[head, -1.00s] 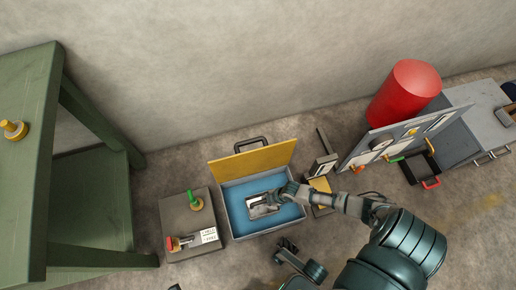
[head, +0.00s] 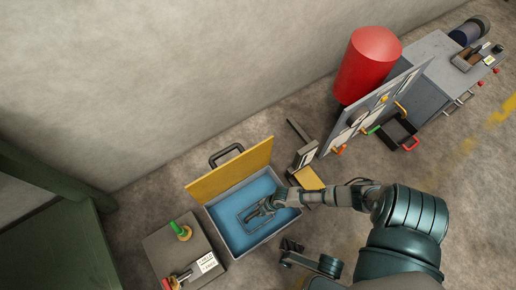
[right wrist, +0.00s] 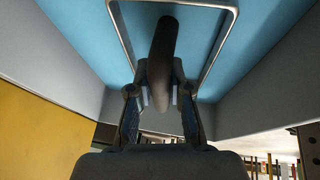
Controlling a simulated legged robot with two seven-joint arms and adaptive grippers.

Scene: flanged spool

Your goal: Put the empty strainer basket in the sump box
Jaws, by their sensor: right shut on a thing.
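The sump box (head: 212,214) is the open grey box with a blue inside and its yellow lid raised. My right gripper (head: 266,207) reaches into it from the right. In the right wrist view its fingers (right wrist: 159,98) are shut on a dark curved bar (right wrist: 163,50). This looks like the handle of the strainer basket. A thin metal rectangular rim (right wrist: 222,42) surrounds the bar, with only blue showing inside it. I cannot tell whether the basket touches the box floor. My left gripper (head: 291,246) seems to be at the lower middle, its fingers unclear.
A grey block (head: 172,246) with a green-handled valve (head: 182,230) stands left of the box. A red cylinder (head: 367,62), a leaning panel (head: 365,115), a black tray (head: 397,134) and a grey cabinet (head: 435,65) stand right. A green bench (head: 60,250) is at left.

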